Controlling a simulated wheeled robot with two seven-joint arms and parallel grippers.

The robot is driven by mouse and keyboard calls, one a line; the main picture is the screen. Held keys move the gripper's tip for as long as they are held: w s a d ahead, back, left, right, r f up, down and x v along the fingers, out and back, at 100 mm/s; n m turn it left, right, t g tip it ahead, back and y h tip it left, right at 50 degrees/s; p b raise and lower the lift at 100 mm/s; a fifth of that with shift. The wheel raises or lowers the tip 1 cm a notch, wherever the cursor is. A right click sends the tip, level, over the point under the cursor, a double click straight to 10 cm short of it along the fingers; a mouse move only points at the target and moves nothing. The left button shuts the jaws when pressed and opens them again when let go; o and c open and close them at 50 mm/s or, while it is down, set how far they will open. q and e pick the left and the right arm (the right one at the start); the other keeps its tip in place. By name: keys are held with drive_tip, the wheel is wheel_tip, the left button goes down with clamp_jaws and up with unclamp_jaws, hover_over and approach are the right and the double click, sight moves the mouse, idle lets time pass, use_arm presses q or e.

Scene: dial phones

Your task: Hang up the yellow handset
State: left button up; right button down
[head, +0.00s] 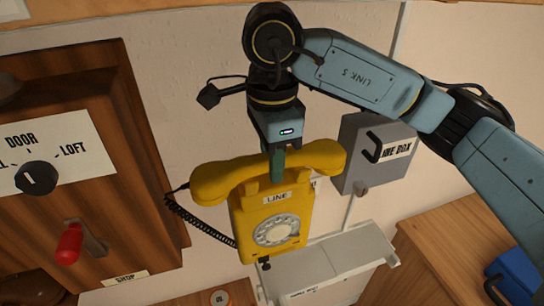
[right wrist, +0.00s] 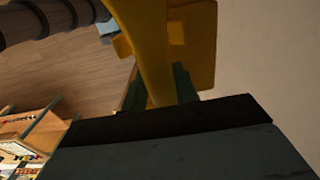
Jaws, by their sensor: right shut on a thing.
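The yellow handset (head: 325,158) lies level across the top of the yellow wall phone (head: 270,220), which has a round dial and a "LINE" label. My right gripper (head: 278,165) reaches down from above and is shut on the handset's middle. In the right wrist view the handset (right wrist: 145,45) runs between the two dark fingers (right wrist: 160,88), with the yellow phone body (right wrist: 195,50) behind it. Whether the handset rests on its cradle or sits just above it, I cannot tell. A black coiled cord (head: 195,222) hangs from the handset's left end. My left gripper is not in view.
A wooden panel (head: 130,180) with a "DOOR" and "LOFT" plate, a black knob (head: 38,178) and a red lever (head: 70,243) is on the left. A grey line box (head: 365,170) is on the wall at right. A pale box (head: 330,268) is below the phone.

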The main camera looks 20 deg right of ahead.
drive_tip(key=c, duration=1)
unclamp_jaws()
